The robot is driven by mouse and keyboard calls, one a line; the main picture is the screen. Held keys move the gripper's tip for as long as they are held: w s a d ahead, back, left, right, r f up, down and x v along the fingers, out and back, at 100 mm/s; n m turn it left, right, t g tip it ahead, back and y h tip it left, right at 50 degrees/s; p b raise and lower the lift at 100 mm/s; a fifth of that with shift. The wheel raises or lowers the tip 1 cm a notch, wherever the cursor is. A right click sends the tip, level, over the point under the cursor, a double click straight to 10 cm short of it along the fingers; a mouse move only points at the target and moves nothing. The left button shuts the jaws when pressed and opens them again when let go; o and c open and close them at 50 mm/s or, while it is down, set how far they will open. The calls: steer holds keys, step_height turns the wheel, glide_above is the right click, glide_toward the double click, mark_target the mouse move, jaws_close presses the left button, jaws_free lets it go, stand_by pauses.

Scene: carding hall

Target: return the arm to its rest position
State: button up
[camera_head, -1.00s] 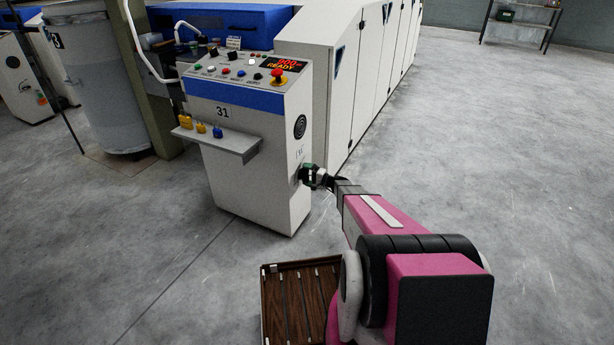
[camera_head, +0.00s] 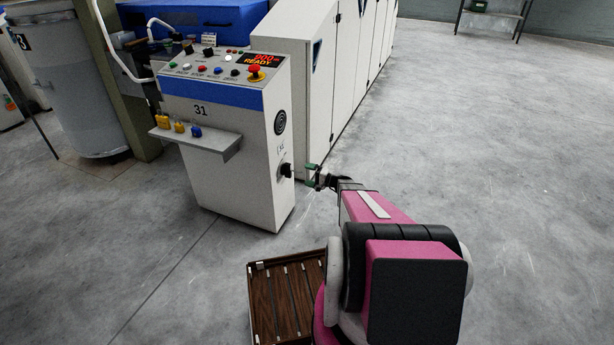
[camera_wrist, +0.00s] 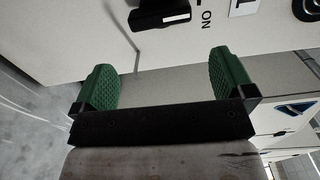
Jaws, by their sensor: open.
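My gripper (camera_head: 313,177) is at the right side of the white control cabinet (camera_head: 235,180) numbered 31. In the wrist view its two green finger pads (camera_wrist: 165,80) stand wide apart with nothing between them. A black rotary knob (camera_head: 287,170) is on the cabinet's side, a short gap to the left of my gripper. The knob also shows in the wrist view (camera_wrist: 160,14), beyond the fingers, with an "ON" mark beside it. My pink arm reaches forward from the lower right.
A shelf (camera_head: 200,138) with small yellow and blue items juts from the cabinet's front. A wooden slatted tray (camera_head: 262,300) is beside my arm's base. The white machine (camera_head: 300,60) stands behind the cabinet. The floor on the right (camera_head: 500,180) is clear.

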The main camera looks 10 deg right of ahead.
steer(key=s+a+r+n+g+h, duration=0.35)
steer(key=s+a+g, duration=0.2)
steer(key=s, duration=0.35)
steer(key=s+a+r+n+g+h, duration=0.2)
steer(key=s+a+r+g, duration=0.3)
steer(key=s, duration=0.3)
steer(key=s+r+n+h, duration=0.1)
steer(key=s+r+h, duration=0.3)
steer(key=s, duration=0.3)
steer(key=s+d+r+n+h, duration=0.1)
steer(key=s+r+h, duration=0.4)
steer(key=s, duration=0.3)
steer(key=shift+d, duration=0.3)
